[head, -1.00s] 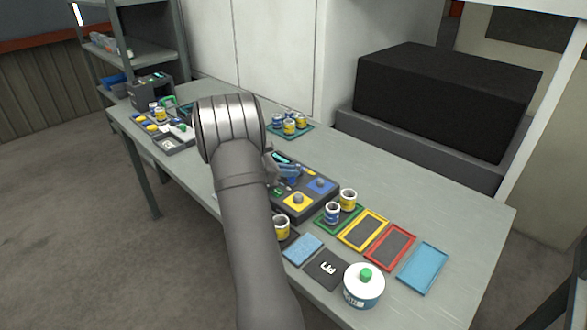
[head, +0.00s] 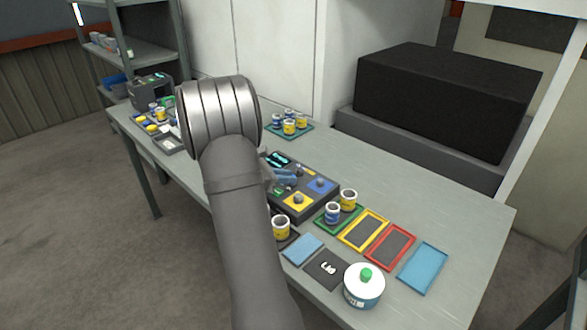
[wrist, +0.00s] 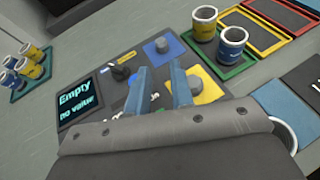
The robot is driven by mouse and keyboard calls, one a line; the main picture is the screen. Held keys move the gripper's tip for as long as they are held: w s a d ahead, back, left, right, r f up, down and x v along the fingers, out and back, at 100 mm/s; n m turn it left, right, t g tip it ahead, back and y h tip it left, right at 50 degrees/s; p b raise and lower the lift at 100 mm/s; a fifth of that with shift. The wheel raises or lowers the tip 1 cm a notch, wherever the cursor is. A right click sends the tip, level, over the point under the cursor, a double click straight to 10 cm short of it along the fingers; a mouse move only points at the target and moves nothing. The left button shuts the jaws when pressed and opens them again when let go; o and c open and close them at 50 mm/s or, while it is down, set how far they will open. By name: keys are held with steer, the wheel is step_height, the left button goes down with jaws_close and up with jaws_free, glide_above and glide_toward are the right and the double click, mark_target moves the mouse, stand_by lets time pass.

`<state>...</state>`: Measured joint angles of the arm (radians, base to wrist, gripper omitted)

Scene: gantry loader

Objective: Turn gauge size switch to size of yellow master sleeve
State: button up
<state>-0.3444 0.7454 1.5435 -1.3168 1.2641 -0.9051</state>
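The dark gauge box (wrist: 110,92) lies under my gripper in the wrist view; it also shows in the head view (head: 318,208). Its screen (wrist: 77,104) reads "Empty no value". A small black knob (wrist: 121,73), which looks like the size switch, sits beside the screen. Grey knobs stand on a blue pad (wrist: 157,47) and a yellow pad (wrist: 196,85). My gripper (wrist: 159,72) is open and empty above the box, its blue fingers apart. A yellow-labelled sleeve (head: 281,229) stands on a dark pad; I cannot tell which yellow sleeve is the master.
A green tray (head: 336,222) holds a blue and a yellow sleeve beside the box. Empty yellow (head: 345,240) and red (head: 371,257) trays follow. A white pot (head: 364,298) stands near the front edge. Several sleeves stand on a teal tray (head: 273,131) behind.

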steer(key=s+a+r, duration=0.1)
steer(key=s+r, duration=0.2)
steer(key=s, duration=0.4)
steer(key=shift+s, duration=0.25)
stand_by(0.4)
steer(key=shift+a+r, duration=0.1)
steer(key=v, duration=1.7)
steer(key=shift+a+r, duration=0.1)
